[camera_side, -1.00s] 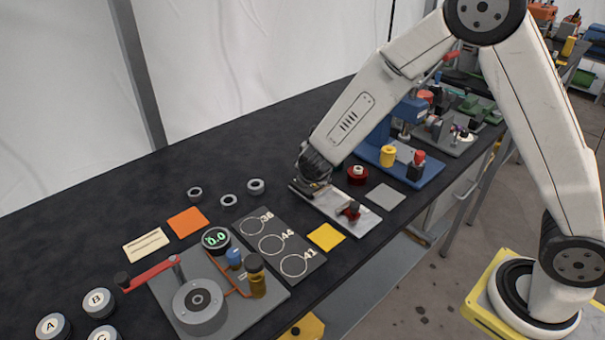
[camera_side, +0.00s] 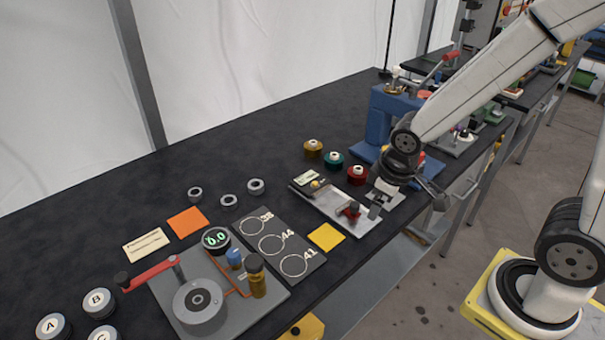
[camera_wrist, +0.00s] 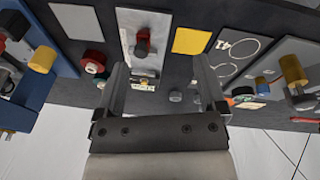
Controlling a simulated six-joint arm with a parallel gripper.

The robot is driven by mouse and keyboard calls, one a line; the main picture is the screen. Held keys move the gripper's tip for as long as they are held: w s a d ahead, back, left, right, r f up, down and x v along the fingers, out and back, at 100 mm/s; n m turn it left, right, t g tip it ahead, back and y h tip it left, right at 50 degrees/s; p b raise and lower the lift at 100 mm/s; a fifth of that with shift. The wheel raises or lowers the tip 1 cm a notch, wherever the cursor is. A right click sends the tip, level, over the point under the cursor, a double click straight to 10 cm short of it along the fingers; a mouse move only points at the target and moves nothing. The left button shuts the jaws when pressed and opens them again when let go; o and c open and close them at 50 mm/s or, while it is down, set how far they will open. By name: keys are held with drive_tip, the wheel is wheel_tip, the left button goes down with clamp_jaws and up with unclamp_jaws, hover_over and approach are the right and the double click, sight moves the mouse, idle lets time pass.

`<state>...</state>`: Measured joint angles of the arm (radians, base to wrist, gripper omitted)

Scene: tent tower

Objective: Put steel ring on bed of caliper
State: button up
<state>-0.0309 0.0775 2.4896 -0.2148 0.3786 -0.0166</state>
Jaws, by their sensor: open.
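Three small dark grey steel rings lie on the black bench in the side view: a left one (camera_side: 195,194), a middle one (camera_side: 228,200) and a right one (camera_side: 256,186). Which ring is meant I cannot tell. The caliper (camera_side: 327,204) is a flat light-grey plate with a small display at its far end and a red-and-black part near its front end. It also shows in the wrist view (camera_wrist: 150,22). My gripper (camera_side: 408,206) is open, beyond the caliper's right end. In the wrist view, nothing shows held between its fingers (camera_wrist: 160,78).
A blue press (camera_side: 379,121) stands near my arm. A board with circles (camera_side: 272,244), a yellow square (camera_side: 326,237) and a crank fixture (camera_side: 200,305) lie left. The back left bench is clear.

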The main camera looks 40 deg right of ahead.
drive_tip(key=m, duration=0.1)
drive_tip(key=s+m, duration=0.1)
drive_tip(key=shift+s+a+r+m+y, duration=0.25)
drive_tip(key=shift+s+m+y, duration=0.15)
drive_tip(key=shift+o, duration=0.4)
drive_tip(key=shift+w, duration=0.1)
drive_tip(key=w+a+f+m+t+y, duration=0.1)
drive_tip(key=w+a+f+m+t, duration=0.1)
drive_tip(key=w+a+m, duration=0.4)
drive_tip(key=w+a+f+m+t+y, duration=0.1)
drive_tip(key=w+a+m, duration=0.4)
drive_tip(key=w+m, duration=0.8)
drive_tip(key=w+a+f+m+t+y, duration=0.2)
drive_tip(key=w+a+f+m, duration=0.2)
drive_tip(key=w+m, duration=0.6)
drive_tip(key=shift+w+a+m+t, duration=0.1)
drive_tip(key=shift+w+a, duration=0.35)
drive_tip(key=shift+w, duration=0.9)
drive_tip(key=shift+w+a+m+t, duration=0.1)
drive_tip(key=shift+w+a, duration=0.3)
drive_tip(key=shift+w, duration=0.95)
drive_tip(key=shift+w+a+m+t, duration=0.1)
drive_tip(key=shift+w+a, duration=0.35)
drive_tip(key=shift+w, duration=0.9)
drive_tip(key=shift+w+a+f+m, duration=0.1)
drive_tip(key=shift+w+a+m, duration=0.15)
drive_tip(key=shift+m, duration=0.15)
